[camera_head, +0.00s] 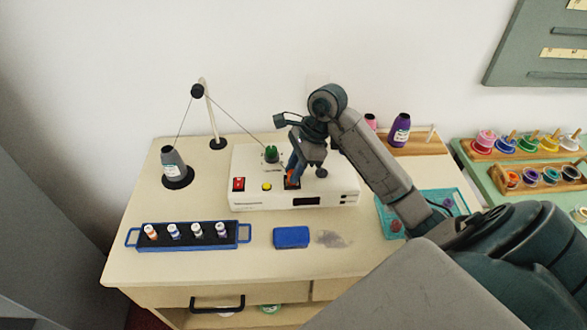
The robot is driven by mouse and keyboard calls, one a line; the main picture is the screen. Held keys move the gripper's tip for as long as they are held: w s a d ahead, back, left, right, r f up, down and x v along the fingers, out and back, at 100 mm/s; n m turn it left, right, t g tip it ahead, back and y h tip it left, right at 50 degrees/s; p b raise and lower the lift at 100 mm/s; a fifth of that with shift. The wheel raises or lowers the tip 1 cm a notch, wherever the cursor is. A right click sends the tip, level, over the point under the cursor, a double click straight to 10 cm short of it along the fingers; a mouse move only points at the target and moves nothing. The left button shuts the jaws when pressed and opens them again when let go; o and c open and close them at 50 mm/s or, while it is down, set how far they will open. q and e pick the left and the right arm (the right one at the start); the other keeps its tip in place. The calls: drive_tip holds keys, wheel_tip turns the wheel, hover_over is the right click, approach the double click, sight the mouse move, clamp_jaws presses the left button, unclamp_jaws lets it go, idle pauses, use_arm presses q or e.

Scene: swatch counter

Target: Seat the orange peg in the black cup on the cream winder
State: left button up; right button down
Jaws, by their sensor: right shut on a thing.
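The cream winder (262,193) stands on the counter, with a red switch, a yellow button and a green-topped spindle (271,154). The black cup (292,183) is on its top, toward the front. My right gripper (293,171) is over the cup, shut on the orange peg (290,175). The peg's lower end is at the cup's mouth; I cannot tell how deep it sits, as the gripper and arm cover part of it. My left gripper is not in view.
A grey cone (174,166) with a thread guide stands left. A blue tray (188,243) of small spools and a blue block (291,238) lie in front. A teal tray (388,219), purple cone (400,131) and spool racks (520,177) are right.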

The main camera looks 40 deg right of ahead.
idle(0.3)
drive_tip(key=c, duration=1.2)
unclamp_jaws()
drive_tip(key=shift+r, duration=0.1)
drive_tip(key=b+v, duration=0.1)
drive_tip(key=v, duration=0.9)
drive_tip(key=shift+r, duration=0.35)
drive_tip(key=shift+d, duration=0.2)
